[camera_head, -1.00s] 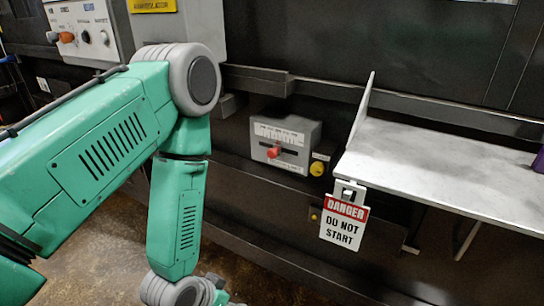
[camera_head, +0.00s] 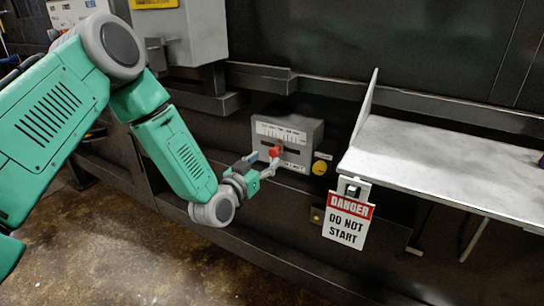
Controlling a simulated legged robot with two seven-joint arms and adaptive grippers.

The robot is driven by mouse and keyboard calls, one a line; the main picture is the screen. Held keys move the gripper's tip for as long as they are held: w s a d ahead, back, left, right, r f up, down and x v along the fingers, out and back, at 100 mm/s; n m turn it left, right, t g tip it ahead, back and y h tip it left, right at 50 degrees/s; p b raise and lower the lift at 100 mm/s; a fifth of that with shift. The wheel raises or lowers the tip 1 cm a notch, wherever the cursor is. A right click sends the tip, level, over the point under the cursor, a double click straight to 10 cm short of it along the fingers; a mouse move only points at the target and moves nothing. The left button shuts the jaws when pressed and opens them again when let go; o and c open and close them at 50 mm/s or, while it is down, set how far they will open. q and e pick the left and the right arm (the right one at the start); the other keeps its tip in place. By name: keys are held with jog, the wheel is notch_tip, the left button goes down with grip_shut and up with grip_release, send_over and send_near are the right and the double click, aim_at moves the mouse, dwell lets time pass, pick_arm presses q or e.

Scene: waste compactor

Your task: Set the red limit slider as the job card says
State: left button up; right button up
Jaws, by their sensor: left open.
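The red limit slider (camera_head: 275,151) is a small red knob on a slot in the grey slider box (camera_head: 313,130), which has a white scale strip (camera_head: 282,134) along its top. The scale marks are too small to read. My left gripper (camera_head: 268,163) comes in from the left, open, with its fingertips at or very near the red knob; I cannot tell whether they touch it. The gripper partly hides the left end of the slot. My right gripper is out of view. No job card can be made out.
A yellow round knob (camera_head: 319,168) sits just right of the slider box. A grey shelf (camera_head: 440,165) juts out at right, with a "DANGER DO NOT START" tag (camera_head: 347,220) hanging from its corner. A dark rail (camera_head: 410,97) runs above the box.

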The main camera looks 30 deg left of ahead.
aim_at(272, 153)
pick_arm(q)
jog(key=w, duration=0.3)
jog(key=shift+w+f, duration=0.1)
jog(key=shift+w, duration=0.55)
grip_shut()
jog(key=shift+a, duration=1.25)
grip_release()
jog(key=s, duration=1.2)
jog(key=shift+a, duration=0.25)
jog(key=shift+f, duration=0.15)
